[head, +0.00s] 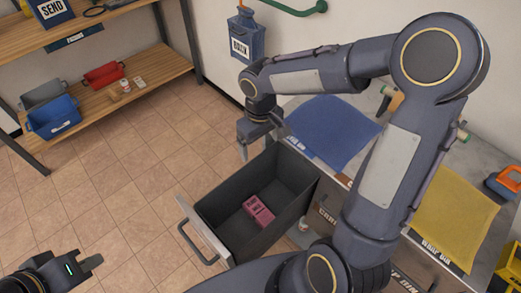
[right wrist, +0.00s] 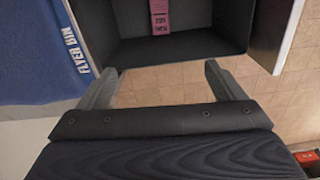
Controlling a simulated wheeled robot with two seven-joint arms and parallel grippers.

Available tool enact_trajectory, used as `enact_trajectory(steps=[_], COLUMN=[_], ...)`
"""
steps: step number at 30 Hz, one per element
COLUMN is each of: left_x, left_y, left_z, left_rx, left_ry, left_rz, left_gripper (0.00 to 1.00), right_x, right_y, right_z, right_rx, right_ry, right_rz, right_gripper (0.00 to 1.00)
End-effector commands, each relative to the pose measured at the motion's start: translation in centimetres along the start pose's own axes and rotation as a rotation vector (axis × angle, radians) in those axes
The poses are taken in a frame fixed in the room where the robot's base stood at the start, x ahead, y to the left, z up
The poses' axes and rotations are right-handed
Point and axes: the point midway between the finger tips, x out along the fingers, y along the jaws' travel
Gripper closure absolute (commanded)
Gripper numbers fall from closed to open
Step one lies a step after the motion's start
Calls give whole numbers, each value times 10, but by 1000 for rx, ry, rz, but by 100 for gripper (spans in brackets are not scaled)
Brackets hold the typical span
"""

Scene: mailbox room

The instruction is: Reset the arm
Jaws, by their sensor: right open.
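My right arm reaches across the head view, and its gripper (head: 259,143) hangs over the back left edge of an open dark drawer (head: 220,208). The right wrist view shows this gripper (right wrist: 163,84) with its fingers spread and nothing between them. The drawer (right wrist: 215,45) lies beyond the fingertips there. A pink block-like item (head: 259,210) lies on the drawer floor and also shows in the right wrist view (right wrist: 160,18). My left gripper (head: 92,263) is at the lower left, over the tiled floor; I cannot tell its opening.
A counter beside the drawer carries a blue mat (head: 325,128) and a yellow mat (head: 455,215). A wooden shelf (head: 150,75) with blue (head: 52,117), grey and red bins stands at the upper left. A blue box (head: 246,38) hangs on the wall. Tiled floor is clear at left.

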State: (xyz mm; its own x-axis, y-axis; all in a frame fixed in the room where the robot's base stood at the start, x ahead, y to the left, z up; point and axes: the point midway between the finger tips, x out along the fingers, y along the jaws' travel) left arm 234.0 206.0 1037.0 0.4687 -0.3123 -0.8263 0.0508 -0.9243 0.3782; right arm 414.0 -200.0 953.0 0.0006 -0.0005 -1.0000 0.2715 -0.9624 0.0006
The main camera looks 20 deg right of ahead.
Motion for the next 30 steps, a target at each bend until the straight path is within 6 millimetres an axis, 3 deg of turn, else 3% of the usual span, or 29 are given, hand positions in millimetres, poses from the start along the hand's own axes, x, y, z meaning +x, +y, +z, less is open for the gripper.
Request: enact_trajectory(steps=[6, 22, 26, 30], left_x=[0, 0, 0, 0], left_y=[0, 0, 0, 0], left_z=[0, 0, 0, 0], left_rx=[0, 0, 0, 0], left_ry=[0, 0, 0, 0], left_rz=[0, 0, 0, 0], left_gripper=[100, 100, 100, 100], right_x=[-25, -30, -45, -69], right_y=[0, 0, 3, 2], right_z=[-1, 2, 22, 66], right_rx=[-1, 4, 41, 131], right_ry=[2, 5, 44, 137], right_rz=[0, -1, -10, -50], right_gripper=[11, 11, 11, 11])
